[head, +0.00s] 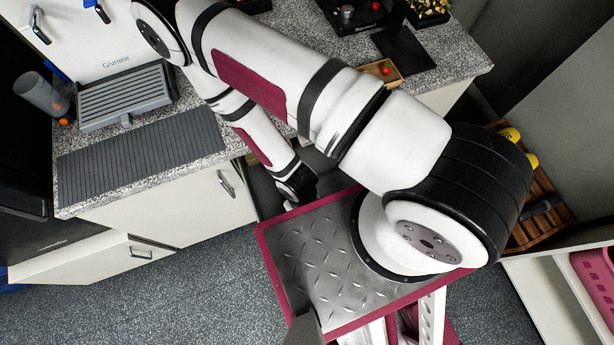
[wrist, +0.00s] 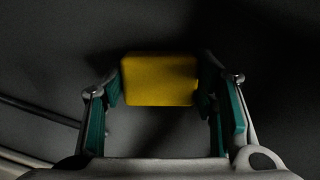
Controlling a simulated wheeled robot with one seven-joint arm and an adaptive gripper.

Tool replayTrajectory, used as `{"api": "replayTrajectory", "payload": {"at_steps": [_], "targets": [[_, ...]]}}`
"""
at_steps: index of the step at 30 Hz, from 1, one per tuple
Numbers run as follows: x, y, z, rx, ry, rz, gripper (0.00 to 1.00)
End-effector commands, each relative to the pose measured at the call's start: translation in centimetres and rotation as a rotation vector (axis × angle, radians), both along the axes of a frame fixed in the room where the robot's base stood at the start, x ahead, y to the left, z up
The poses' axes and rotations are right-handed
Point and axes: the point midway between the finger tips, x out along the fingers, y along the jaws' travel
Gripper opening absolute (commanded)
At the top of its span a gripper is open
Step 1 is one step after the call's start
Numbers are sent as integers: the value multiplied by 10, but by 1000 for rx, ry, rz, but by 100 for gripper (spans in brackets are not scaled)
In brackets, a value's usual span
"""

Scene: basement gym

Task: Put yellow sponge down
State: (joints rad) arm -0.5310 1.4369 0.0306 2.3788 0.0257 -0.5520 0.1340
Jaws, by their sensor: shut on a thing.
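The yellow sponge (wrist: 158,80) is a plain yellow block in the wrist view. My gripper (wrist: 160,86) is shut on it, with one green-padded finger at each side. Dark, shadowed space lies around and behind the sponge, and I cannot tell what surface that is or how far away. In the head view my gripper (head: 297,188) is low, beside the counter's cabinet front and near my own base. The sponge is not visible in the head view.
A speckled counter (head: 215,148) holds a grey ribbed mat (head: 140,155), a drip tray (head: 125,98) and a grey cup (head: 42,95). A small wooden box (head: 383,72) sits farther right. A slatted wooden rack (head: 545,215) and a pink basket (head: 595,285) stand right.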

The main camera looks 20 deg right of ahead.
Motion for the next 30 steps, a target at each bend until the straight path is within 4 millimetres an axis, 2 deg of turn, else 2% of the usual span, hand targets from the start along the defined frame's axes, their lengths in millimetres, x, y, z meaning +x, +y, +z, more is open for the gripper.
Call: {"api": "replayTrajectory", "payload": {"at_steps": [3, 13, 14, 16, 26, 30], "targets": [[0, 0, -6, 0, 0, 0, 23], [0, 0, -8, 0, 0, 0, 23], [0, 0, -8, 0, -1, 0, 57], [0, 0, -8, 0, -1, 0, 73], [0, 0, -7, 0, 0, 0, 73], [1, 0, 1, 0, -1, 0, 73]]}}
